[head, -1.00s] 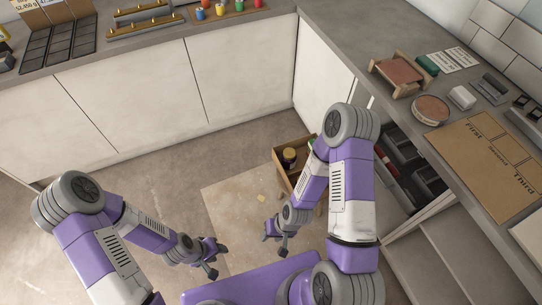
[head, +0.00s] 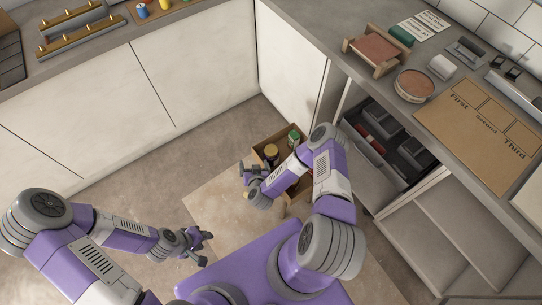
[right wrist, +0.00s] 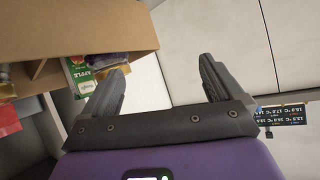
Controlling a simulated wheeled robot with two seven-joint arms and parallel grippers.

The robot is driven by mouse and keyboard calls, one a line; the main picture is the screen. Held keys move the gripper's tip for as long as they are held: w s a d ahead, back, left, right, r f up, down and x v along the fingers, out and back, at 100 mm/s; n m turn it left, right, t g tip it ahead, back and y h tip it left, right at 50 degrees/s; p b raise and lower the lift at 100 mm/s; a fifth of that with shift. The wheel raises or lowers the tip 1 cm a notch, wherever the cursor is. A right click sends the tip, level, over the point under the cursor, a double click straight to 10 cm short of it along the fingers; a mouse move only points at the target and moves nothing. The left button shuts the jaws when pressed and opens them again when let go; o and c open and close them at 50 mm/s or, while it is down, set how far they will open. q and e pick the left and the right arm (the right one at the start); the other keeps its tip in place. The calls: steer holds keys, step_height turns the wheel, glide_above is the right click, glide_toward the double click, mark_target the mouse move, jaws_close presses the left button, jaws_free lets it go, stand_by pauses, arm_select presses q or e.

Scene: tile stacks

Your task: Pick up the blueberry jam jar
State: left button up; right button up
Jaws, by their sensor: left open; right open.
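A dark jar with a yellowish lid (head: 271,152) stands in a wooden box on the floor. Its label cannot be read in the head view. In the right wrist view a dark purple jar (right wrist: 107,60) shows at the box's edge, partly hidden by a finger, beside a green apple carton (right wrist: 78,75). It looks like the blueberry jam jar. My right gripper (head: 243,174) is open and empty, just left of the box; its fingers also show in the right wrist view (right wrist: 160,80). My left gripper (head: 207,247) is open and empty, low on the left, away from the box.
An open drawer (head: 385,150) lies right of the box, below the counter. White cabinets stand behind. The floor left of the box is clear.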

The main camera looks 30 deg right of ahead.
mark_target(271, 150)
steer(key=d+h, duration=0.1)
steer(key=d, duration=0.1)
steer(key=d+m+h, duration=0.1)
steer(key=d+h, duration=0.1)
steer(key=s+d+m+g+h, duration=0.1)
steer(key=d+h, duration=0.1)
steer(key=shift+s+d+f, duration=0.1)
steer(key=shift+d+f, duration=0.15)
steer(key=shift+f, duration=0.15)
steer(key=b+x, duration=0.1)
steer(key=x, duration=0.2)
steer(key=b+x, duration=0.2)
steer(key=x, duration=0.1)
steer(key=shift+w+d+r, duration=0.1)
steer(key=shift+w+r, duration=0.05)
steer(key=shift+w, duration=0.15)
steer(key=shift+w+d, duration=0.15)
steer(key=shift+w, duration=0.1)
steer(key=shift+c, duration=0.2)
steer(key=shift+r, duration=0.1)
steer(key=c, duration=1.5)
